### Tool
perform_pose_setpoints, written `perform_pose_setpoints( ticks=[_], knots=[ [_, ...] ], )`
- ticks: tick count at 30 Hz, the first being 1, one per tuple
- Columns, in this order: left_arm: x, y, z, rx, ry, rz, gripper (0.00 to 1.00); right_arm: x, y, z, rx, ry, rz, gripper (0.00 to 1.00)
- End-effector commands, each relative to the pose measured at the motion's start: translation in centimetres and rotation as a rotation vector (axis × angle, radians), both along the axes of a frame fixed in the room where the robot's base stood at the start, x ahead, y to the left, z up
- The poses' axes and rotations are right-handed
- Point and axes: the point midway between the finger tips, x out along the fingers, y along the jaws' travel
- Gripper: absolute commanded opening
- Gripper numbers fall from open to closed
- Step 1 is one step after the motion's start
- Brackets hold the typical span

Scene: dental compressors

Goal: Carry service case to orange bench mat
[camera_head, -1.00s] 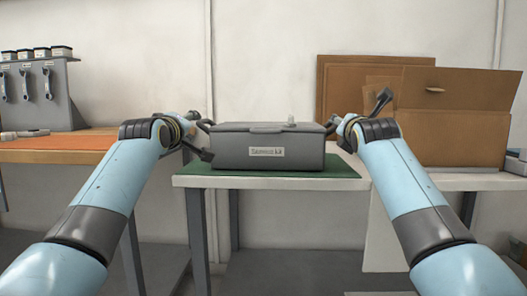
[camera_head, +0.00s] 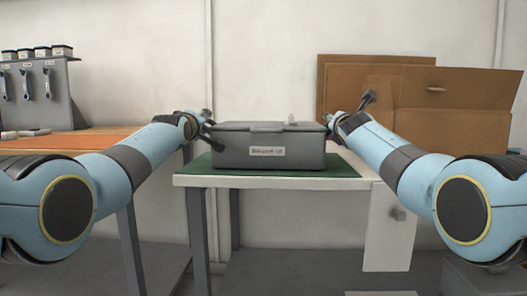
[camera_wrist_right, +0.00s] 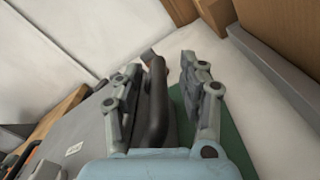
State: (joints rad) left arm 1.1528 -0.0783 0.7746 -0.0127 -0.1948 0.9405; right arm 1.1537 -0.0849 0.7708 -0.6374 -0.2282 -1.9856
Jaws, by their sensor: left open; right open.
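The service case (camera_head: 268,150) is a grey box with a lid, a front latch and a white label. It sits level on a green mat (camera_head: 190,167) on the white table. My left gripper (camera_head: 210,130) is open at the case's left side. My right gripper (camera_head: 335,123) is at its right side. In the right wrist view, my right gripper (camera_wrist_right: 160,85) is open, with the case's dark side handle (camera_wrist_right: 156,105) between its fingers. The orange bench mat (camera_head: 60,142) lies on the left bench, partly hidden by my left arm.
Open cardboard boxes (camera_head: 455,105) stand at the right of the white table. A grey rack (camera_head: 40,95) with hanging tools and small tubs stands at the back of the left bench (camera_head: 105,131). A gap separates the bench and the table.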

Motion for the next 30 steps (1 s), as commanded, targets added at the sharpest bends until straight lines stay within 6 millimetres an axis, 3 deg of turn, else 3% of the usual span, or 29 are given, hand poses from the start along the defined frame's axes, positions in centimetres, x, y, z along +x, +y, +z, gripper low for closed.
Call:
perform_pose_setpoints(
  ticks=[16, 25, 30],
  knots=[
    [0.89, -0.02, 0.01, 0.0, 0.0, 0.0, 0.42, 0.88, 0.02, -0.03, 0.0, 0.002, 0.006, 0.42],
    [0.88, -0.01, 0.0, 0.0, 0.0, 0.0, 0.03, 0.88, 0.02, -0.03, 0.0, 0.002, 0.006, 0.03],
    [0.87, 0.01, -0.04, 0.0, 0.001, 0.001, 0.0, 0.88, 0.0, -0.05, 0.0, 0.003, 0.005, 0.0]
  ],
)
